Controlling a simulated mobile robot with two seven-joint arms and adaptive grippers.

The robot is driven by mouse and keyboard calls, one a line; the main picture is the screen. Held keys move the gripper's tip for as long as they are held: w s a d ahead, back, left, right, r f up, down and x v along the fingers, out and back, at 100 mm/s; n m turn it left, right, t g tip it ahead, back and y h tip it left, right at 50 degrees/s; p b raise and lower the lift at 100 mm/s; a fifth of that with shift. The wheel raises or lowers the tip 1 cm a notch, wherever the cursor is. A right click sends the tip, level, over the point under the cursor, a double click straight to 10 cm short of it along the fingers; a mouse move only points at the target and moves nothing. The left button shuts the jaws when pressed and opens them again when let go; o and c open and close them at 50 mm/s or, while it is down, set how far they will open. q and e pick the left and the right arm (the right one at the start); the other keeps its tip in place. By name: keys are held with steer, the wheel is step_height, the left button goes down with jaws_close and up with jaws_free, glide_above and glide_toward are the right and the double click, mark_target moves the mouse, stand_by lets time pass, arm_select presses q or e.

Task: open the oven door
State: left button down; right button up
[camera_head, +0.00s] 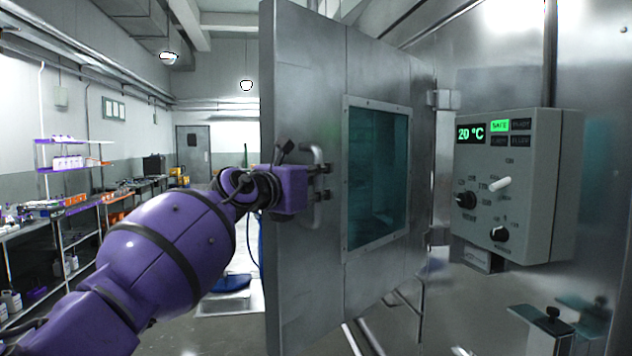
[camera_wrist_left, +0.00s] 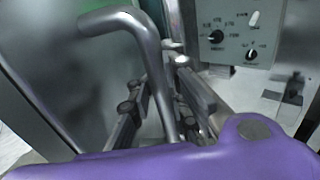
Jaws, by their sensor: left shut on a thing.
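The oven door (camera_head: 310,75) is a large grey metal panel with a teal window (camera_head: 376,180). It stands swung out from its hinges on the right, beside the control box. My left gripper (camera_head: 312,185) is at the curved metal handle (camera_head: 318,212) on the door's left part and is shut on it. In the left wrist view the handle (camera_wrist_left: 160,85) passes between the dark fingers of the gripper (camera_wrist_left: 165,115). My right gripper shows in neither view.
A grey control box (camera_head: 520,185) with a "20 °C" display and knobs is on the metal wall at the right. Shelves (camera_head: 70,165) and benches with bottles line the left wall. Floor (camera_head: 190,335) shows clear left of the door.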

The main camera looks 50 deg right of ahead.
arm_select(q)
steer(key=shift+w+a+f, duration=0.1)
steer(key=shift+w+f, duration=0.05)
steer(key=shift+f, duration=0.1)
steer(key=c, duration=2)
jaws_free()
steer(key=shift+a, duration=0.1)
steer(key=o, duration=0.3)
steer(key=shift+w+a+r, duration=0.1)
steer(key=shift+a+r, duration=0.05)
steer(key=shift+a, duration=0.1)
steer(key=shift+s+d, duration=0.2)
steer(key=shift+a+r, duration=0.2)
steer(key=shift+a, duration=0.15)
steer(key=a, duration=1.1)
steer(key=shift+s+a+f, duration=0.2)
steer(key=shift+s+a, duration=0.05)
